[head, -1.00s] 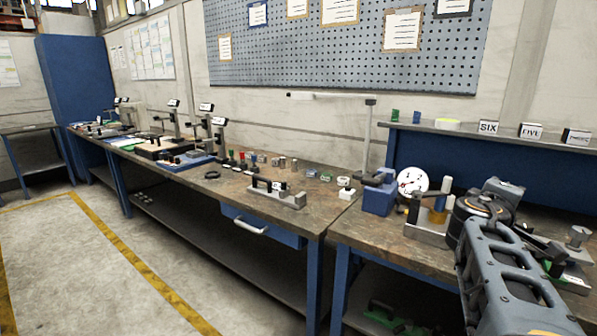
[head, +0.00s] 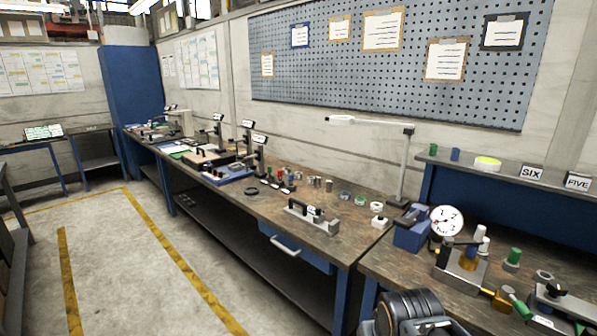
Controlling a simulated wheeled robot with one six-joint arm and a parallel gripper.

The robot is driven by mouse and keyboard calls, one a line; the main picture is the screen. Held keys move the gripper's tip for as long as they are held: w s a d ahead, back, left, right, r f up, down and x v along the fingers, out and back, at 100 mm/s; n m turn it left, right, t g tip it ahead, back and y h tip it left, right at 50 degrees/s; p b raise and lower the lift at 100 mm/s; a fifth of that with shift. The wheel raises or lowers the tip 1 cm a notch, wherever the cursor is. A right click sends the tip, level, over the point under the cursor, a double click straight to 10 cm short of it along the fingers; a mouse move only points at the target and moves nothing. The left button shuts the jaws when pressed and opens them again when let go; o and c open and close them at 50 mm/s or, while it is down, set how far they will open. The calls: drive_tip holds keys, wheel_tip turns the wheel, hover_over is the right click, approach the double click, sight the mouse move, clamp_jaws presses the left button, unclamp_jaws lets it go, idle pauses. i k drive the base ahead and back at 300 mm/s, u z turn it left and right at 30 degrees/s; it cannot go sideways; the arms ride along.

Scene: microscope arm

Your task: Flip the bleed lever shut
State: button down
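A metal block fixture (head: 461,266) with a dark bar across its top stands on the right bench, beside a round white dial gauge (head: 446,220). A brass fitting (head: 503,299) sits at the right of this fixture, with a green-handled part (head: 521,309) next to it. I cannot tell for sure which of these parts is the bleed lever, or its position. My arm shows at the bottom edge as a dark round joint. My gripper's fingers are out of the picture, and nothing is seen held.
A blue block (head: 411,236) stands left of the gauge. A metal fixture with a black handle (head: 312,215) lies on the long bench (head: 262,211), which has a blue drawer (head: 297,248). A shelf (head: 507,178) carries SIX and FIVE signs. The floor at left is clear.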

sight(506, 292)
drive_tip(key=z, duration=1.55)
drive_tip(key=k, duration=0.65)
drive_tip(key=z, duration=0.25)
drive_tip(key=i, duration=1.25)
drive_tip(key=u, duration=0.65)
